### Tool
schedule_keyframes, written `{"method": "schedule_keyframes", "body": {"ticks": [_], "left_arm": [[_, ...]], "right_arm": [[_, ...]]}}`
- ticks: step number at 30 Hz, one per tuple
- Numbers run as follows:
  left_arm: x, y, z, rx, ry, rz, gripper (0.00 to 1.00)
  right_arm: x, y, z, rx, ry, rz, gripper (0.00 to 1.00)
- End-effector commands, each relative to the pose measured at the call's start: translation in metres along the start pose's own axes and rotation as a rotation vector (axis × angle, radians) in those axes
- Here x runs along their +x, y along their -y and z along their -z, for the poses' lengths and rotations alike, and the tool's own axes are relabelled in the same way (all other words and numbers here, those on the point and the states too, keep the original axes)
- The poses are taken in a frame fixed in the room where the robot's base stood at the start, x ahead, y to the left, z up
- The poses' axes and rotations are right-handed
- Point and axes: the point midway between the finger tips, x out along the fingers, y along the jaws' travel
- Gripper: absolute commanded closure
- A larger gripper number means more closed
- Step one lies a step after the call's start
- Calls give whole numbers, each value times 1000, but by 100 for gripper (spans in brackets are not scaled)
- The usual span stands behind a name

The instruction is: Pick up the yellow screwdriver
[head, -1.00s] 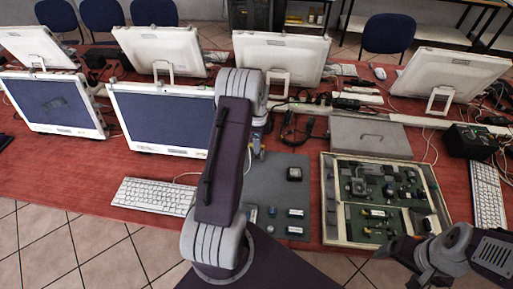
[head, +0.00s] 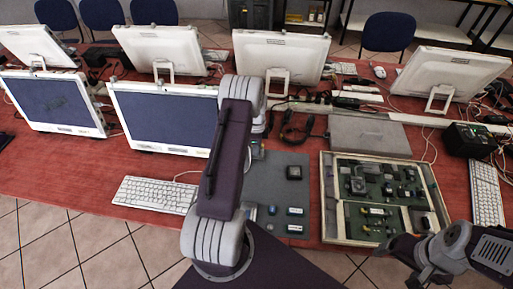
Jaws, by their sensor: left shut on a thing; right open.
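My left arm rises through the middle of the head view and hides most of its own gripper. A small part of the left gripper (head: 257,150) shows at the arm's right side, over the upper left of the grey mat (head: 275,175). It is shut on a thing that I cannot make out. My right gripper (head: 407,262) is open at the lower right, in front of the parts case (head: 333,242). I cannot clearly identify a yellow screwdriver.
A grey lid (head: 370,137) lies behind the case. A keyboard (head: 154,194) is at left. Monitors and tangled black cables (head: 297,130) fill the back.

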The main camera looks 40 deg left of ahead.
Motion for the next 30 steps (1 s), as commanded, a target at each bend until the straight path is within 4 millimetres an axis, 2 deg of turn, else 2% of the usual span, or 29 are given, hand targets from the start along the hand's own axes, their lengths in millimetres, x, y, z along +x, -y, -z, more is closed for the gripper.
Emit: {"method": "schedule_keyframes", "body": {"ticks": [2, 9, 13, 17, 30], "left_arm": [[-11, 2, 0, 0, 0, 4, 100], [-69, 1, 0, 0, 0, 5, 100], [-90, 1, 0, 0, 0, 3, 100], [-99, 1, 0, 0, 0, 2, 100], [-99, 0, 0, 0, 0, 1, 100]], "right_arm": [[0, 0, 0, 0, 0, 0, 17], [3, 0, 0, 0, 0, 0, 17], [3, 0, 0, 0, 0, 0, 17], [3, 0, 0, 0, 0, 0, 17], [3, 0, 0, 0, 0, 0, 17]]}}
